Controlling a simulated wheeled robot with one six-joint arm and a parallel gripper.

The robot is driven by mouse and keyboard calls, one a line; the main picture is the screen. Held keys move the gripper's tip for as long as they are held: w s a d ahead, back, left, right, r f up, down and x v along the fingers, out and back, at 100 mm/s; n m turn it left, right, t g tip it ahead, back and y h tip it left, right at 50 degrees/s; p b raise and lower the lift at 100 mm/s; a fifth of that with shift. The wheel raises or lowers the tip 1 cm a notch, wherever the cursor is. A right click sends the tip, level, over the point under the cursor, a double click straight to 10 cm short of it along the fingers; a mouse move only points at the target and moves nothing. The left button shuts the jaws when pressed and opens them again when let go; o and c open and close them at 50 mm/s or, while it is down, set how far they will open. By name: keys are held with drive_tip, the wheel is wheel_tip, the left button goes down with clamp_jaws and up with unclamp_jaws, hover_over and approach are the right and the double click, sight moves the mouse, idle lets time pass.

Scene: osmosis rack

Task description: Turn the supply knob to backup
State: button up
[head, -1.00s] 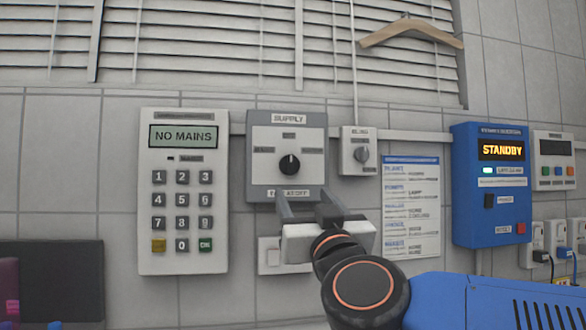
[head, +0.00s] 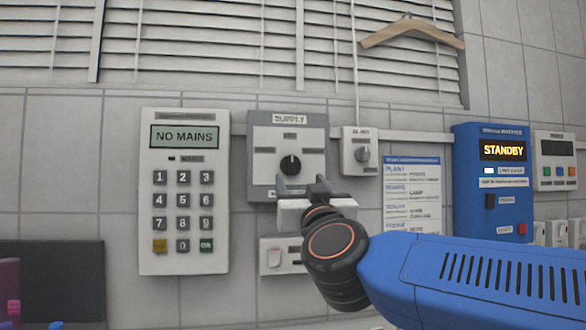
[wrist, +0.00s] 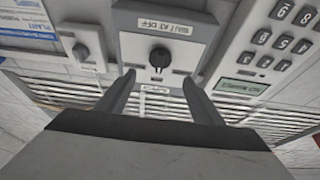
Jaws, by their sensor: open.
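The supply knob (head: 290,165) is a black round knob with a pale pointer line, on a grey-framed panel (head: 257,180) labelled SUPPLY. In the head view its pointer stands about upright. My gripper (head: 300,183) is just below the knob, in front of the panel's lower edge, and hides part of the lower label. In the wrist view the picture is upside down; the knob (wrist: 159,57) shows ahead between and beyond the two fingers of my open gripper (wrist: 158,80). The fingers look apart from the knob, and nothing is held.
A keypad (head: 184,255) reading NO MAINS hangs left of the panel. A small blind switch box (head: 350,165) is close on the right. Further right are a printed sheet (head: 411,170) and a blue unit (head: 465,180) reading STANDBY. A wall socket (head: 272,258) is below.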

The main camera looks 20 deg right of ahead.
sight(292, 166)
drive_tip(key=x, duration=1)
drive_tip(key=c, duration=1)
